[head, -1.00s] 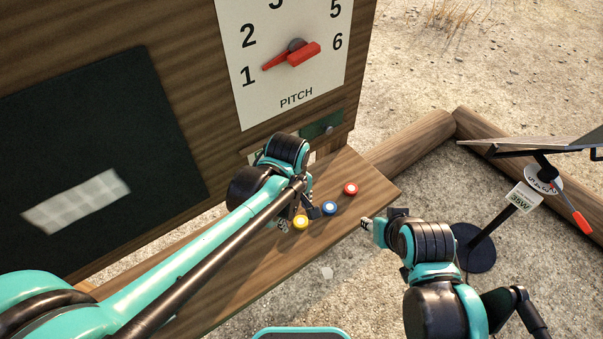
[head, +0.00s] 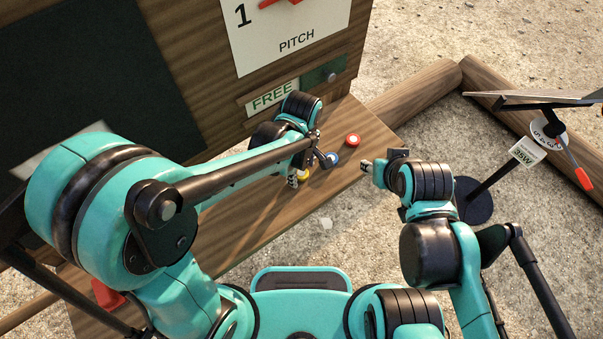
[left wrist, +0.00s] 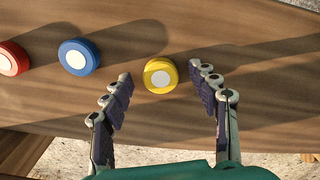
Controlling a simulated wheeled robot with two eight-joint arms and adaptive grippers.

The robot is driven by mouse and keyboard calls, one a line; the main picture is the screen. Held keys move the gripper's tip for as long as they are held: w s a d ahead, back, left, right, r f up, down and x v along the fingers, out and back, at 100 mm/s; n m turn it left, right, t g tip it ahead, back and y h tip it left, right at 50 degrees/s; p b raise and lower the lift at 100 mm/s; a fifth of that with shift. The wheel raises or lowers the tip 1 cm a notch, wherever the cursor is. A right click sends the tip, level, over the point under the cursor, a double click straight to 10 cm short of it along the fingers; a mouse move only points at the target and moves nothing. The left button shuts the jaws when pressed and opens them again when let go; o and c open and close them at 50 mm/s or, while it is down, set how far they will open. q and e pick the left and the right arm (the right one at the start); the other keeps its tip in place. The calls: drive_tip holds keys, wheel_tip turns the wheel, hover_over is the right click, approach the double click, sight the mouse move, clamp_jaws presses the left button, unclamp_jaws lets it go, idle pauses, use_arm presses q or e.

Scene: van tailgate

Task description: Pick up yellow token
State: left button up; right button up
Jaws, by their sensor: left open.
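The yellow token (left wrist: 160,75) is a round disc with a white centre, lying on the wooden shelf (left wrist: 260,55). In the left wrist view it sits between the fingertips of my open left gripper (left wrist: 160,82), with a gap on both sides. In the head view the yellow token (head: 304,174) is partly hidden by my left gripper (head: 305,172). My right gripper (head: 367,166) hangs off the shelf's right front edge, and its fingers are too small to judge.
A blue token (left wrist: 78,57) and a red token (left wrist: 10,58) lie left of the yellow one in the left wrist view. Behind the shelf stands a wooden panel with a PITCH dial (head: 297,40) and a FREE sign (head: 272,95). A stand (head: 500,170) is at right.

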use_arm(q)
drive_tip(key=c, duration=1)
drive_tip(key=shift+o, duration=0.2)
drive_tip(key=shift+r, duration=0.15)
